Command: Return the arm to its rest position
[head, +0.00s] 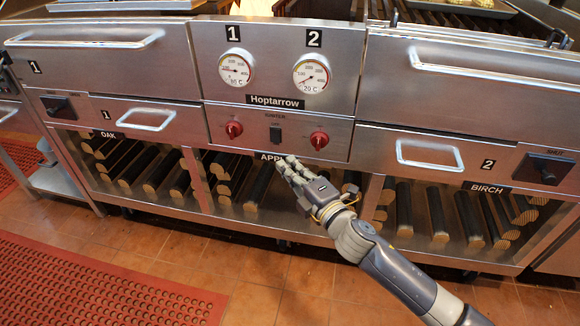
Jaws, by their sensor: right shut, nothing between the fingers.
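My right gripper (287,168) is in front of the lower middle of the grill, with its arm coming in from the bottom right. Its fingers are shut and empty, and point up and left, just below the igniter panel. It covers part of the APPLE label (268,156) and some logs behind it. The steel grill (265,28) fills most of the view. My left gripper does not show.
The panel has two red knobs (233,129), (319,140), a black igniter switch (275,135) and two gauges (235,68), (312,74). Drawer handles (430,155) stick out. Red mats (90,285) lie on the tiled floor (270,270), which is otherwise clear in front.

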